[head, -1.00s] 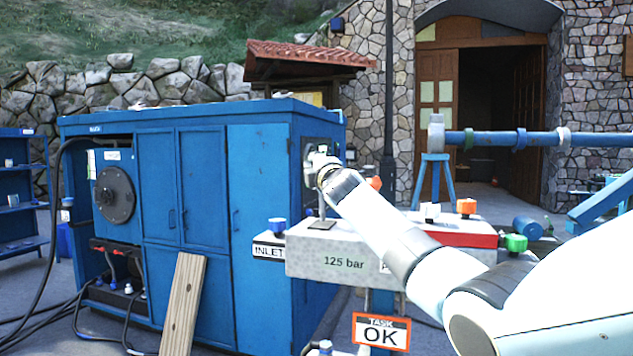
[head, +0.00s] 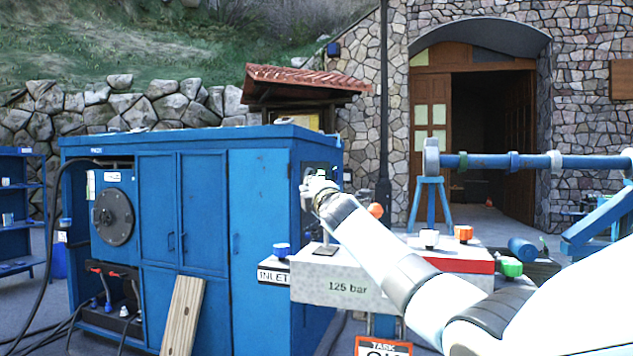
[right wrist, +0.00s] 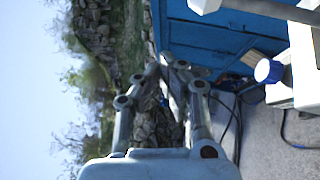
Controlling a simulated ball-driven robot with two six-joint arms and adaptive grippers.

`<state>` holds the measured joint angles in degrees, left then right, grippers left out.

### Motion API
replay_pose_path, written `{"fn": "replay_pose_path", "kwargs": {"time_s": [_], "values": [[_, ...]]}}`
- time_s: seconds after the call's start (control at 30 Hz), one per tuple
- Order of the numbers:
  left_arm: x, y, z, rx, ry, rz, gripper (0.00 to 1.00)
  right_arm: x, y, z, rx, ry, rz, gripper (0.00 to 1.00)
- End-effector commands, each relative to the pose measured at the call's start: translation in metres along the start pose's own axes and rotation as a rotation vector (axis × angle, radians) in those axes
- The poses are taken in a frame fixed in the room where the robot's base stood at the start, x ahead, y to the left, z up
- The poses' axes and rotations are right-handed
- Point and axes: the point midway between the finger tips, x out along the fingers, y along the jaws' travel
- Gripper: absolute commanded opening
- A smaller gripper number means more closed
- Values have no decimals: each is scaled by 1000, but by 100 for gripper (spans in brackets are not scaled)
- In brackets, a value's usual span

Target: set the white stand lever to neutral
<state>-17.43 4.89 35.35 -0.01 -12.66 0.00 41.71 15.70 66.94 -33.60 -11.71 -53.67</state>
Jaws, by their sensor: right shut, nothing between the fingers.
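The white-topped lever (head: 429,238) stands on the grey valve stand (head: 330,284), behind the "125 bar" face and right of my right forearm. Its exact angle is too small to read. My right gripper (head: 318,188) is shut and empty, above the stand's left part and in front of the blue cabinet's side in the head view. It is left of the white lever and apart from it. In the right wrist view the closed fingers (right wrist: 166,66) show with nothing between them. My left gripper is not in view.
My right arm crosses over the stand.

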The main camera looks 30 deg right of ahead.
Motion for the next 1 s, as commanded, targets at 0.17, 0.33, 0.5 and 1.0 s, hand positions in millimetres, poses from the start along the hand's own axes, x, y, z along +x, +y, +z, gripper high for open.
{"fn": "replay_pose_path", "kwargs": {"time_s": [0.17, 0.33, 0.5, 1.0], "values": [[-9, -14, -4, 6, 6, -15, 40, -18, 8, 2, -1, 1, 0, 0], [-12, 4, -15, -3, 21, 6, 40, -40, 16, 2, -1, 1, 1, 0], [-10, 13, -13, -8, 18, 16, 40, -67, 24, 3, -2, 2, 1, 0], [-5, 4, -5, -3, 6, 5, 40, -91, 28, 4, -2, 1, -6, 0]]}}
